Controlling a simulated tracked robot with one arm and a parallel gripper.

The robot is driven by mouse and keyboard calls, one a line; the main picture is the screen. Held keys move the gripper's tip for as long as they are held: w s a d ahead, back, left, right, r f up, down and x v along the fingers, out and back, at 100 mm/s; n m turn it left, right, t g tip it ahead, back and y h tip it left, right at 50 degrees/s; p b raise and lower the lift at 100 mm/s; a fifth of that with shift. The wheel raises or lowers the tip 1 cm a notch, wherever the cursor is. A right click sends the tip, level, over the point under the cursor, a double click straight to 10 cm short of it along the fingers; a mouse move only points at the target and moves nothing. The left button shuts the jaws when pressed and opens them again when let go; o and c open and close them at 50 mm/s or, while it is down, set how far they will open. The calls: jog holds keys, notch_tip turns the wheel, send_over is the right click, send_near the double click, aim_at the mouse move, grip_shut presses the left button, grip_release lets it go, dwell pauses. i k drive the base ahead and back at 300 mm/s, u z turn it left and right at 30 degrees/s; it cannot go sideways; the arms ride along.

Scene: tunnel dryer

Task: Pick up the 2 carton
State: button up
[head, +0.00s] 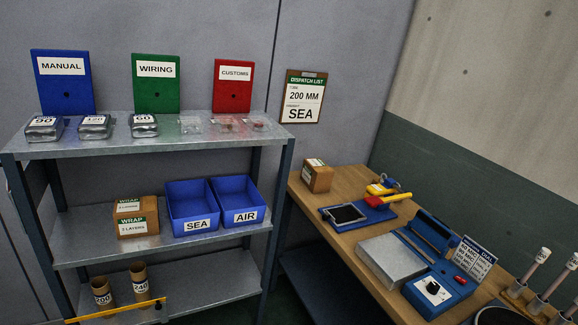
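The front carton (138,227) appears to read 2 LAYERS. My gripper is not in view.
Blue SEA (197,226) and AIR (246,217) bins stand right of the cartons. The metal shelf unit (200,147) holds several clear packs on top and two cardboard tubes (140,281) below. A yellow bar (115,311) crosses the lower left. The bench (350,255) carries a sealer (432,290).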

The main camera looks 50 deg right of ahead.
aim_at(315, 175)
jog(key=z, duration=0.05)
jog(key=i, duration=2.3)
jog(key=z, duration=2.85)
jog(key=i, duration=1.7)
jog(key=u, duration=0.1)
